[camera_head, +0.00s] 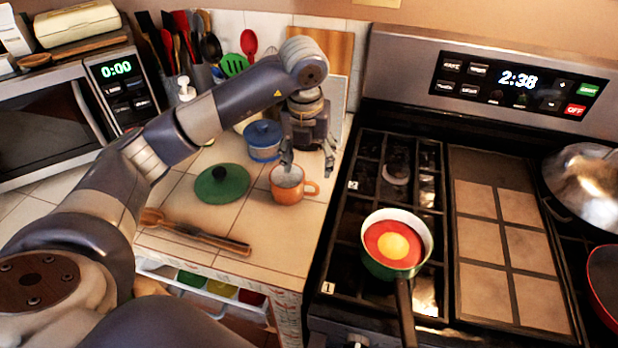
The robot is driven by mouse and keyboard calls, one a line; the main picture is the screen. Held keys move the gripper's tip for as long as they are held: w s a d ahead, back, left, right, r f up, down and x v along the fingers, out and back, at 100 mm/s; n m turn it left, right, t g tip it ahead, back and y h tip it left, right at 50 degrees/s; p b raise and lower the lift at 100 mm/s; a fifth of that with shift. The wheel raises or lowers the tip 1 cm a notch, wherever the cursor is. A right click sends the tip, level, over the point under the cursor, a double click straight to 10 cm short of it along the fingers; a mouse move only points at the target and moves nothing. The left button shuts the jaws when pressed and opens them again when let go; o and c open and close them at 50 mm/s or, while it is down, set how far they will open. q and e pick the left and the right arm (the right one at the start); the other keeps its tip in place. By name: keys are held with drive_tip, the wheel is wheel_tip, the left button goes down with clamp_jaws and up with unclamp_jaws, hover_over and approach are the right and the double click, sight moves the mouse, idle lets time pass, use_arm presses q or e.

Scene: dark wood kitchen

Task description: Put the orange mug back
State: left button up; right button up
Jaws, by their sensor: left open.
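The orange mug (287,190) stands upright on the white tiled counter, with its handle toward the right. My left gripper (308,166) hangs down right above and behind the mug. Its fingers are spread, one near the mug's rim and the other to the right, above the handle side. I cannot tell whether a finger touches the mug. My right gripper does not show.
A green lid (222,184) and a wooden utensil (195,231) lie left of the mug. A blue pot (262,140) stands behind. The stove (400,180) on the right holds a pan (397,241) of red and yellow contents. A microwave (45,130) is at the left.

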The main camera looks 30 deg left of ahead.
use_arm(q)
drive_tip(key=shift+s+r, duration=0.2)
drive_tip(key=shift+r, duration=0.95)
